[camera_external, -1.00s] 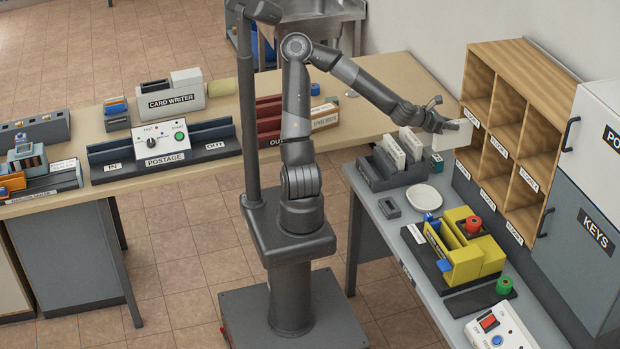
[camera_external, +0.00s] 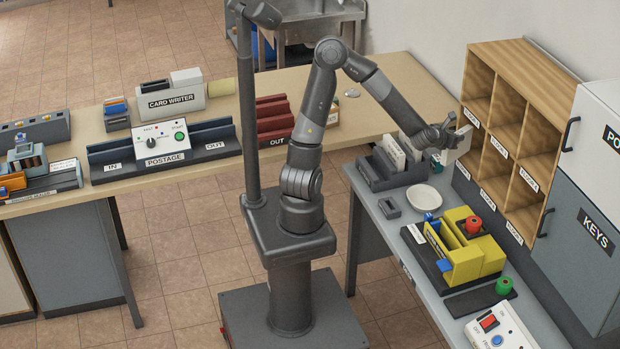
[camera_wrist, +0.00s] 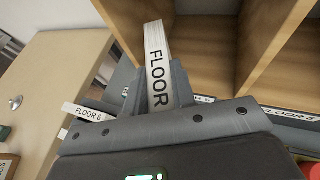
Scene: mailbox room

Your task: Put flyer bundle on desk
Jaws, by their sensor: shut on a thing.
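My gripper (camera_external: 452,136) is shut on a white flyer bundle (camera_external: 459,147) and holds it up beside the wooden pigeonhole shelf. In the wrist view the bundle (camera_wrist: 157,60) stands between my fingers, with a label reading "FLOOR" and the rest of the label hidden. The desk on the right (camera_external: 391,233) lies below my gripper, its top partly covered by other things. A second desk, with a beige top (camera_external: 402,84), runs across the back. I cannot tell which desk the task means.
The pigeonhole shelf (camera_external: 517,70) stands close to the bundle at right. A dark rack (camera_external: 367,174) with other white bundles sits below my gripper. A white dish (camera_external: 424,197) and a yellow holder (camera_external: 477,263) occupy the grey desk. The beige desk has a bare stretch at its right end.

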